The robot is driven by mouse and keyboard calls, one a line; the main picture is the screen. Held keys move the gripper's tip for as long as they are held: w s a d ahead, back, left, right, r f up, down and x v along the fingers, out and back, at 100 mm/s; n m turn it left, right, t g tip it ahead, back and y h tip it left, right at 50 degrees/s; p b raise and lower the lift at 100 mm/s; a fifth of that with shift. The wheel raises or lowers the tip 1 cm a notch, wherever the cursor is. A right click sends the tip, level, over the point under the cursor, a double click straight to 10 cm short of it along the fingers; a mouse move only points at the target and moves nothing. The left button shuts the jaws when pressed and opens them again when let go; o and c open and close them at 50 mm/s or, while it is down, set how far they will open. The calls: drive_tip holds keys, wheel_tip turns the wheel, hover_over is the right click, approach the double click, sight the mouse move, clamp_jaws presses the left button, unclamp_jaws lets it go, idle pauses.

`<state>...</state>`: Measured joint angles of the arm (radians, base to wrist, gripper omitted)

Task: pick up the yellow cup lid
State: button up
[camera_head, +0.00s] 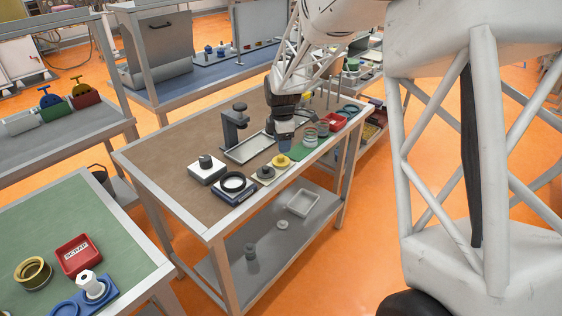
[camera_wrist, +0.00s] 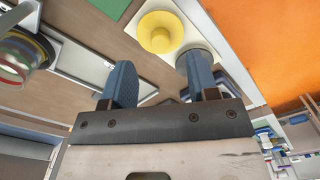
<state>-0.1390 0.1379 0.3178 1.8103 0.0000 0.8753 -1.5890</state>
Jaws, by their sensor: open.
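The yellow cup lid (camera_head: 281,161) sits on a pale square base near the front edge of the brown-topped bench. It is round with a raised centre, and in the wrist view the yellow lid (camera_wrist: 160,33) is at the top middle, beyond my fingertips. My gripper (camera_head: 284,143) points down just above and behind the lid in the head view. In the wrist view my gripper (camera_wrist: 159,72) has its two blue fingers apart with nothing between them. The lid appears clear of both fingers; the exact height gap is hard to tell.
A black ring fixture (camera_head: 233,182), a metal tray (camera_head: 249,148) and a dark stand (camera_head: 234,125) are to the left.

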sight(282, 156)
drive_tip(key=shift+f, duration=0.1)
drive_tip(key=shift+f, duration=2.5)
drive_tip(key=shift+c, duration=0.5)
drive_tip(key=c, duration=0.9)
drive_tip(key=shift+r, duration=0.1)
drive_tip(key=shift+r, duration=0.85)
drive_tip(key=shift+s+r, duration=0.15)
drive_tip(key=shift+r, duration=0.75)
drive_tip(key=s+d+r, duration=0.1)
drive_tip(key=s+d, duration=0.1)
drive_tip(key=s, duration=1.3)
drive_tip(key=shift+s+r, duration=0.15)
drive_tip(key=shift+s, duration=0.15)
